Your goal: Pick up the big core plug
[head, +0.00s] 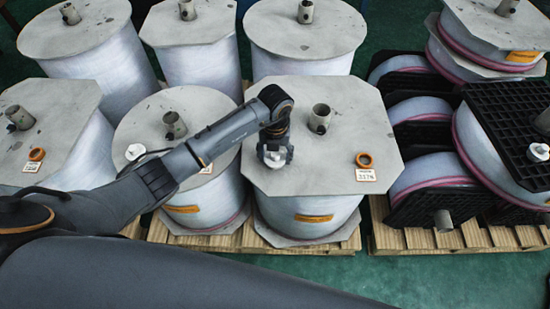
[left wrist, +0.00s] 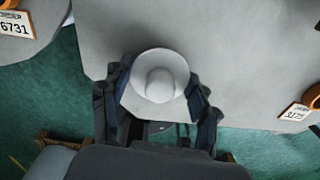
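A white round plug with a raised knob (left wrist: 160,84) lies between the fingers of my left gripper in the left wrist view. In the head view the white plug (head: 273,159) shows partly under the gripper, over the octagonal top of the front middle spool (head: 342,172). My left gripper (head: 276,155) points down there, with its fingers spread on both sides of the plug. Whether the fingers touch it is hard to tell. Another white plug (head: 135,152) sits on the spool to the left, and another (head: 538,152) at the right. My right gripper is not in view.
A core end (head: 320,118) sticks up behind my gripper. An orange ring (head: 364,160) and a number tag (head: 366,175) lie to its right. Other spools stand close around on wooden pallets (head: 300,246). Black grids (head: 510,120) hold spools at the right.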

